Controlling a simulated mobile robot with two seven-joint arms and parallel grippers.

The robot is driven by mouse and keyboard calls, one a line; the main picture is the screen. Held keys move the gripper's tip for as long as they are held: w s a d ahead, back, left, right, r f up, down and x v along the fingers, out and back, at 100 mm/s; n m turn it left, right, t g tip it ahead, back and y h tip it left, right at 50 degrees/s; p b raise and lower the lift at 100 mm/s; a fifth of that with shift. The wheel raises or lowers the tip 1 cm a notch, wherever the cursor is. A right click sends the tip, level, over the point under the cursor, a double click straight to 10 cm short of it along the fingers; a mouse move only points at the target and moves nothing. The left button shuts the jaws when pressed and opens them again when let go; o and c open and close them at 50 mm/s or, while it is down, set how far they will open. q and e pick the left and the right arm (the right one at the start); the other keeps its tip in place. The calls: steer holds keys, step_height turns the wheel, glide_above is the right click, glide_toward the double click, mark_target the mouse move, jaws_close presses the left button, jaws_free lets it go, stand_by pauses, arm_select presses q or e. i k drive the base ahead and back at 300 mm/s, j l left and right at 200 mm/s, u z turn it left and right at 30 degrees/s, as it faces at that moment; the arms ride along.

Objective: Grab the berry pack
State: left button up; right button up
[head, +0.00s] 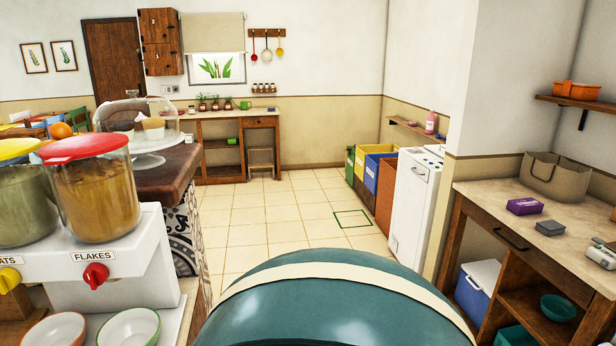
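No thing in the head view can be made out for certain as the berry pack. A small purple box (525,206) with pale lettering lies on the wooden counter (483,191) at the right; its lettering is too small to read, so I cannot tell whether it is the berry pack. Neither of my grippers is in view.
A tan bag (555,178), a dark grey block (550,228) and a blue-and-white cooler (478,286) are at the right counter. Cereal dispensers (95,190) stand close at left. A white appliance (412,205) and colored bins line the right wall. The tiled floor (268,232) ahead is clear.

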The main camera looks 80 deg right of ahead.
mark_target(520, 207)
steer(key=l+z, duration=0.75)
steer(key=l, duration=0.25)
steer(key=l+z, duration=0.35)
steer(key=l, duration=0.15)
steer(key=l+z, duration=0.35)
steer(key=l, duration=0.2)
steer(key=l+z, duration=0.2)
steer(key=z, duration=0.3)
steer(key=l+z, duration=0.2)
steer(key=z, duration=0.25)
steer(key=i+l+z, duration=0.1)
steer(key=z, duration=0.4)
steer(key=l+z, duration=0.15)
steer(key=z, duration=0.8)
steer(key=i+l, duration=0.1)
steer(key=i+j+u, duration=0.15)
steer(key=i, duration=0.15)
steer(key=i+j+u, duration=0.1)
steer(key=i, duration=0.25)
